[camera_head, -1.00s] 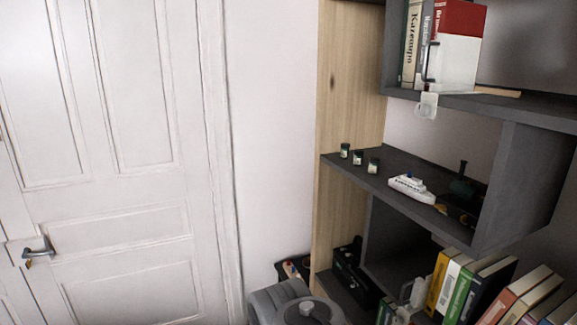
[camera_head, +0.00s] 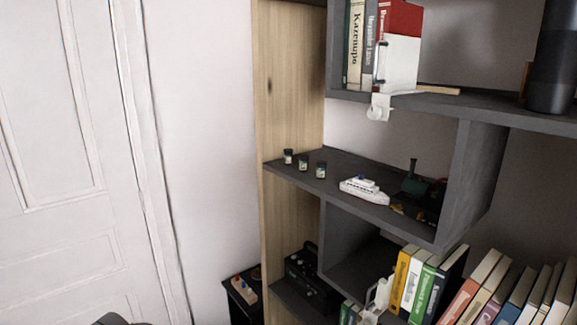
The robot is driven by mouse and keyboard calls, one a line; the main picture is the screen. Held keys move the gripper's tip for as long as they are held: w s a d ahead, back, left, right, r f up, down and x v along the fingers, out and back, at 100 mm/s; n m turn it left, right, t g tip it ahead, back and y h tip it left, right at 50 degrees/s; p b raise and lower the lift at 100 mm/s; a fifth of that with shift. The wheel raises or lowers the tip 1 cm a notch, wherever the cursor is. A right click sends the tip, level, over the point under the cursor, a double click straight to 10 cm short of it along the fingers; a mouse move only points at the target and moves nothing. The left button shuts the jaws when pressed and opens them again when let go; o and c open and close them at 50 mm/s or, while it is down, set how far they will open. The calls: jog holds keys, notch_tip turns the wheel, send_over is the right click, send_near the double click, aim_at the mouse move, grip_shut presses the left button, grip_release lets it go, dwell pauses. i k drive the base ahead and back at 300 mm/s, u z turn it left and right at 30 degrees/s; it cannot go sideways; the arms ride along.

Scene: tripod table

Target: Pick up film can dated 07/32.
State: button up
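Several small dark film cans with pale labels stand on the left part of the middle shelf (camera_head: 345,171). The left can (camera_head: 288,157) is near the shelf's left end, the middle can (camera_head: 303,163) is beside it, and the right can (camera_head: 321,170) is closest to the toy ship. All are upright and slightly apart. Their dates are too small to read. My gripper is not in view; a dark rounded shape at the bottom left edge seems to be part of my arm.
A white toy ship (camera_head: 364,190) stands right of the cans, with a dark green toy engine (camera_head: 414,185) further right. Books (camera_head: 430,285) fill the lower shelf. Wall and door are at left.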

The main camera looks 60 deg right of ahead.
aim_at(321, 165)
jog(key=i, duration=1.75)
jog(key=z, duration=1.85)
